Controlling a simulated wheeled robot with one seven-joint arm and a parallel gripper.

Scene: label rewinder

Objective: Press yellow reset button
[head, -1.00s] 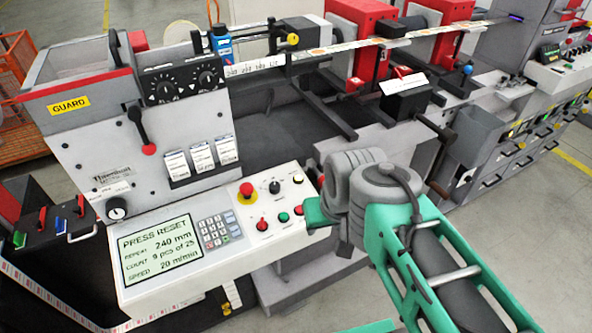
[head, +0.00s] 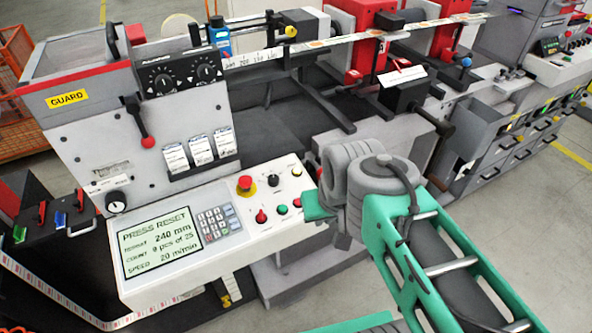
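The small yellow button (head: 296,170) sits at the upper right of the white control panel (head: 180,281), beside a black knob (head: 273,187). It is uncovered, and nothing is seen touching it. The panel's screen (head: 158,243) reads "PRESS RESET", 240 mm, 9 pcs of 25, 20 m/min. My green and grey arm reaches in from the lower right and covers the panel's right end.
A red emergency stop with a yellow collar (head: 245,185), a red switch (head: 261,216) and a green button (head: 282,209) are close by. A black crank handle (head: 440,122) stands behind my arm. The space above the keypad (head: 216,221) is clear.

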